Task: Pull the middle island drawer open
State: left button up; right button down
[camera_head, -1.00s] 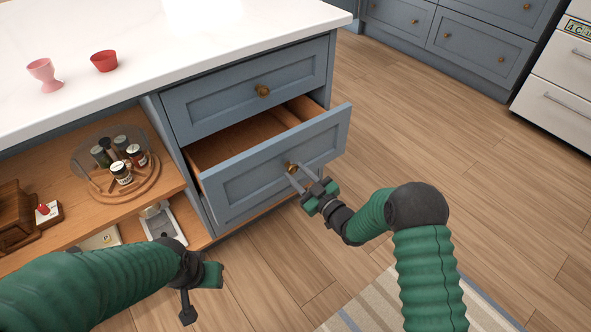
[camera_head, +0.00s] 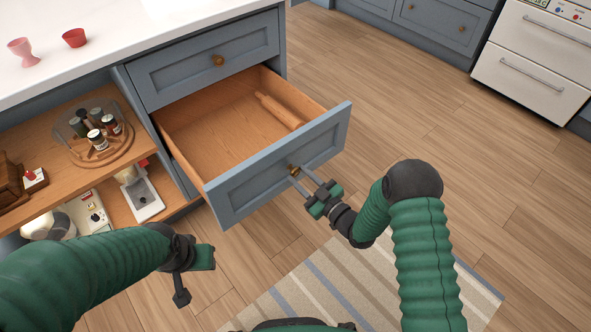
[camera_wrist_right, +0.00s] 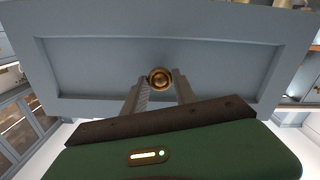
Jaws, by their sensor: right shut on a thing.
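The middle island drawer (camera_head: 278,166) is blue-grey and stands well out from the island, its wooden inside showing. A wooden rolling pin (camera_head: 279,110) lies inside it. My right gripper (camera_head: 297,176) is shut on the round brass knob (camera_head: 294,170) at the drawer front's middle. In the right wrist view the knob (camera_wrist_right: 160,78) sits between the two fingertips, against the drawer front (camera_wrist_right: 100,65). My left gripper (camera_head: 190,278) hangs at the lower left, apart from the island; whether its jaws are open is unclear.
The drawer above (camera_head: 205,62) is shut. Left of it, an open shelf holds a round wooden rack (camera_head: 105,148) with several jars. A pink cup (camera_head: 24,52) and a red bowl (camera_head: 74,38) stand on the white worktop. A striped rug (camera_head: 330,290) lies on the clear wooden floor.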

jog(key=shift+s+d, duration=0.45)
jog(key=shift+s, duration=0.15)
jog(key=c, duration=1)
grip_release()
jog(key=p+v, duration=0.4)
jog(key=v, duration=1.2)
jog(key=shift+s+d+p, duration=0.25)
jog(key=shift+s+p, duration=0.1)
jog(key=shift+p, duration=0.05)
